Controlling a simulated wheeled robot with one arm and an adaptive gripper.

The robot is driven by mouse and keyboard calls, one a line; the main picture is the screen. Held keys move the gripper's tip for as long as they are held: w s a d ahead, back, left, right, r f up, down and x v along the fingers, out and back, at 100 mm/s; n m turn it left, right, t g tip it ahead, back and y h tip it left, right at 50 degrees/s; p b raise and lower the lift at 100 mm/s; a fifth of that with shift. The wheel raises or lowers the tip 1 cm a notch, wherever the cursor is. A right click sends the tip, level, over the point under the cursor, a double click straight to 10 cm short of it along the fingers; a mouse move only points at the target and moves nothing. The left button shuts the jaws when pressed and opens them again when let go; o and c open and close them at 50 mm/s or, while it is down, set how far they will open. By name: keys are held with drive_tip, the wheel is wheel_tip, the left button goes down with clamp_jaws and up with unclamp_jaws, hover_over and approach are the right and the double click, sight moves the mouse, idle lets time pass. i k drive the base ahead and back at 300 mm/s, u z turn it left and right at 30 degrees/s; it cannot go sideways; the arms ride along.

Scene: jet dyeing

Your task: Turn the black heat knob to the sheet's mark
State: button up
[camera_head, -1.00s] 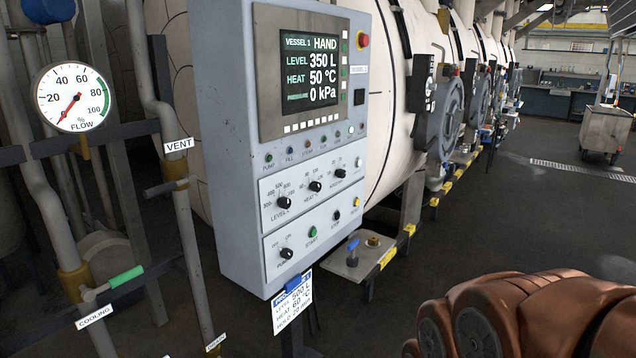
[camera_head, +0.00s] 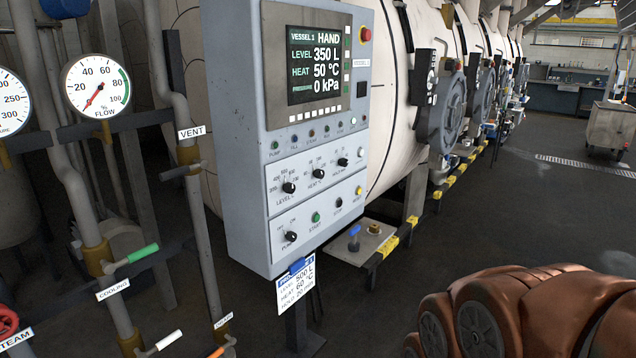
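The black heat knob (camera_head: 318,174) is the middle of the upper row of knobs on the grey control panel (camera_head: 236,150), between the level knob (camera_head: 289,188) and another black knob (camera_head: 343,162). Its pointer is too small to read surely. The display (camera_head: 315,62) reads HAND, level 350 L, heat 50 °C, pressure 0 kPa. The white sheet (camera_head: 297,287) hangs under the panel on a blue clip and reads level 500 L, heat 60 °C and a hold line. My gripper is not in view; orange-brown parts of my arm fill the lower right corner.
Pipes with a flow gauge (camera_head: 97,86), a green-handled cooling valve (camera_head: 131,259) and a red steam wheel (camera_head: 7,322) stand left of the panel. The floor (camera_head: 500,215) at right is open toward a cart (camera_head: 609,126).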

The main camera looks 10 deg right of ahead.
sight(319, 174)
drive_tip(key=k, duration=1.1)
drive_tip(key=z, duration=0.55)
drive_tip(key=i, duration=1.3)
drive_tip(key=u, duration=0.65)
drive_tip(key=i, duration=0.85)
drive_tip(key=u, duration=0.9)
